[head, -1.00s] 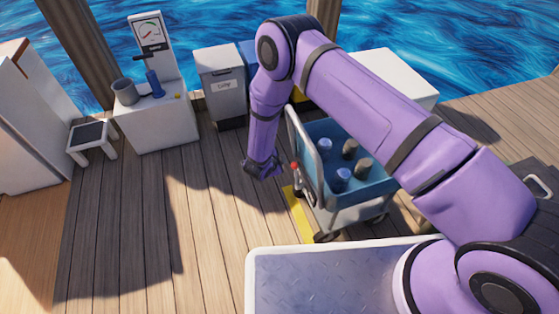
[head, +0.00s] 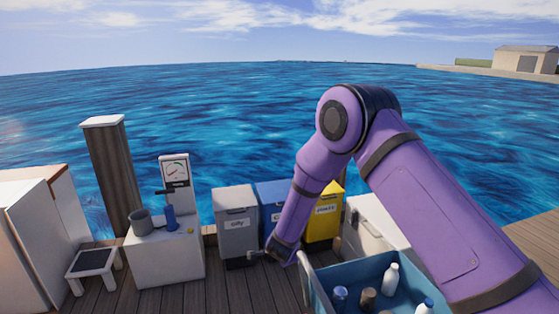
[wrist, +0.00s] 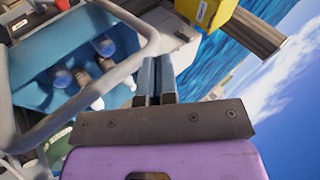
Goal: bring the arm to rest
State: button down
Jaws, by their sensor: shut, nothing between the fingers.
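My purple arm spans the right side of the head view, bent at a high elbow with its forearm hanging down to the left. My gripper (head: 262,254) is at the forearm's lower end, in front of the grey and blue bins. In the wrist view my gripper's two fingers (wrist: 156,80) lie close together, with nothing seen between them. They point past the rim of the blue cart. The gripper appears beside the cart's handle; whether it touches cannot be told.
A blue cart (head: 312,282) holds several bottles and cans. Behind stand a grey bin (head: 236,222), a blue bin (head: 272,200) and a yellow bin (head: 324,218). A white cabinet (head: 165,262) bears a gauge, mug and blue bottle. A small stool (head: 94,262) stands left. Deck planks between are clear.

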jog(key=d+r+n+y, duration=0.1)
jog(key=d+r+n, duration=0.1)
jog(key=r, duration=0.7)
jog(key=d+r+n+y, duration=0.1)
jog(key=d+r+y, duration=0.1)
jog(key=r, duration=0.7)
jog(key=s+d+r+n+g+y, duration=0.15)
jog(key=s+d+r, duration=0.25)
jog(key=r, duration=0.4)
jog(key=s+d+r+n+t+h, duration=0.1)
jog(key=s+d+r+n, duration=0.2)
jog(key=s+r, duration=0.35)
jog(key=s+d+r+n+g+h, duration=0.1)
jog(key=s+d, duration=0.4)
jog(key=s, duration=0.5)
jog(key=s+d+r+n+g, duration=0.1)
jog(key=s+d+r+n, duration=0.2)
jog(key=s+d+r, duration=0.3)
jog(key=s+d+r+n+g+h, duration=0.1)
jog(key=s+d, duration=0.5)
jog(key=s, duration=0.9)
notch_tip(320, 180, up, 2)
jog(key=shift+d+r+n+h, duration=0.25)
jog(key=shift+n+h, duration=0.1)
jog(key=shift+n, duration=0.4)
